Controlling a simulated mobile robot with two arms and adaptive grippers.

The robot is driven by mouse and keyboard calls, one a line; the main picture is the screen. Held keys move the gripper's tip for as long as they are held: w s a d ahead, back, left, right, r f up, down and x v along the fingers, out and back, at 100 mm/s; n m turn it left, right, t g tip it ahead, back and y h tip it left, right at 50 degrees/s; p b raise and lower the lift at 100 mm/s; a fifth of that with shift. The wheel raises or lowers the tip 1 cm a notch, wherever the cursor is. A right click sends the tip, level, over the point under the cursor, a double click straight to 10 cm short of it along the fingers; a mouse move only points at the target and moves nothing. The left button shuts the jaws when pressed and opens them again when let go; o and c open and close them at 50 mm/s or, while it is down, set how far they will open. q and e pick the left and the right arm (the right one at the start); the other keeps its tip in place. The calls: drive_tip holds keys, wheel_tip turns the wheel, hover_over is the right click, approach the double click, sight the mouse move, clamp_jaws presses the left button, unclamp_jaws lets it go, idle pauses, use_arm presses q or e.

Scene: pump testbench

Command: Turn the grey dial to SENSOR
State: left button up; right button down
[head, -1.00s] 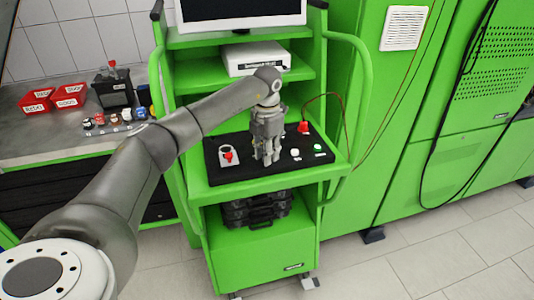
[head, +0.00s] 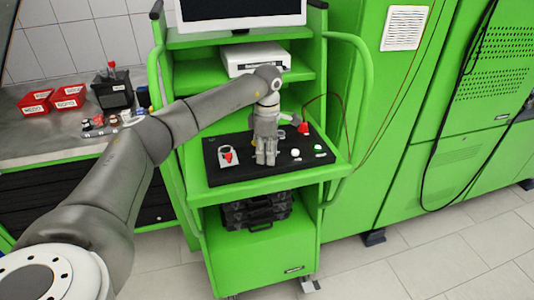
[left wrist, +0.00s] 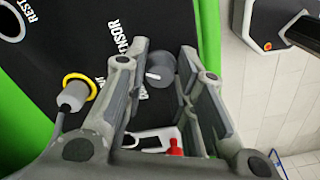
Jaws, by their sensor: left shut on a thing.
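My left gripper (head: 266,157) points down onto the black control panel (head: 214,172) on the green cart. In the left wrist view its two fingers (left wrist: 160,58) stand on either side of the round grey dial (left wrist: 161,68) and are shut on it. A white mark on the dial points toward the left of that view. The printed word SENSOR (left wrist: 124,43) lies to the upper left of the dial, partly covered by a finger. Other labels beside the dial are partly hidden. In the head view the gripper hides the dial. My right gripper is not in view.
A red switch (head: 228,155) sits left of the gripper on the panel.

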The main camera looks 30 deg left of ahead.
use_arm(q)
drive_tip(key=shift+r+m, duration=0.1)
drive_tip(key=shift+m, duration=0.7)
drive_tip(key=o, duration=1.1)
drive_tip(key=shift+c, duration=0.2)
wheel_tip(320, 180, up, 12)
